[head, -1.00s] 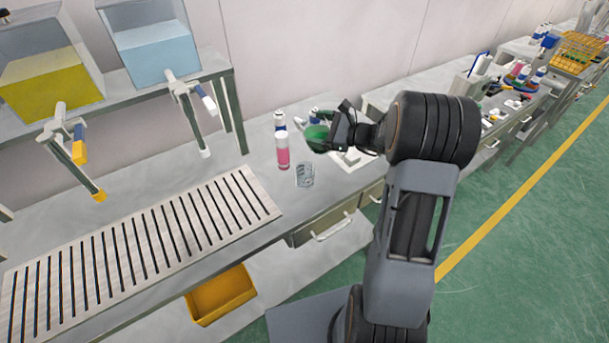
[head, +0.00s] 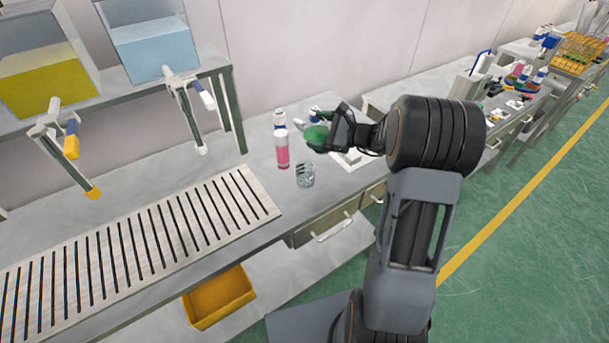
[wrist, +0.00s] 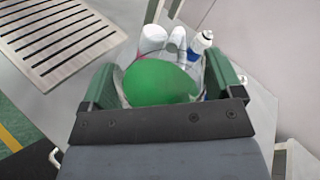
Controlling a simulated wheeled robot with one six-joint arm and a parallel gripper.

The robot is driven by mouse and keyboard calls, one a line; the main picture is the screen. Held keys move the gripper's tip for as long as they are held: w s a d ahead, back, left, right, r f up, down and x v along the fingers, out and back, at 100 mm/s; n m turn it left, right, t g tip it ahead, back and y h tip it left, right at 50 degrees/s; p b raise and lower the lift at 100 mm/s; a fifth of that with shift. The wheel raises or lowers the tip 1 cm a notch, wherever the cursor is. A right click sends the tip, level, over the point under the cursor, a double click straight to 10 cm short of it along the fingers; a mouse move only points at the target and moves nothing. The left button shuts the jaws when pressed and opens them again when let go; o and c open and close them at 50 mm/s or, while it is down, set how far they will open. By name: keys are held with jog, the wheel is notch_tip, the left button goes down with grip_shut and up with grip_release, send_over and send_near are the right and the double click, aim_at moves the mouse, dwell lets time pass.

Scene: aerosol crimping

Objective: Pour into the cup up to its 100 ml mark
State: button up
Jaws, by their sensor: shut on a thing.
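The clear cup (head: 305,175) stands upright on the grey bench near its front edge. Its marks and any liquid in it are too small to make out. My gripper (head: 325,136) is shut on a round green thing (head: 315,138), held above the bench, behind and slightly right of the cup. In the wrist view the green thing (wrist: 160,82) fills the space between my two fingers (wrist: 160,88). A white curved spout (wrist: 178,40) shows just beyond it; I cannot tell whether it belongs to it. The cup cannot be made out in the wrist view.
A pink bottle with a white top (head: 282,150) stands close behind and left of the cup. A slotted grate (head: 140,255) lies left, below tanks with taps (head: 190,90). A yellow bin (head: 218,297) is underneath.

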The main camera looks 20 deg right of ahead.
jog(key=shift+f+b, duration=0.25)
jog(key=shift+b, duration=0.2)
jog(key=shift+a+f+n+b, duration=0.1)
jog(key=shift+f+n+b, duration=0.25)
jog(key=shift+b, duration=0.3)
jog(key=shift+f+n+b, duration=0.25)
jog(key=shift+n+b, duration=0.2)
jog(key=shift+b, duration=0.5)
jog(key=shift+s+a+f+n+h+b, duration=0.15)
jog(key=shift+f+n+h+b, duration=0.3)
jog(key=shift+b, duration=0.65)
jog(key=shift+s+a+n+h+b, duration=0.15)
jog(key=shift+n+h+b, duration=0.45)
jog(key=shift+b, duration=1.8)
dwell(2.5)
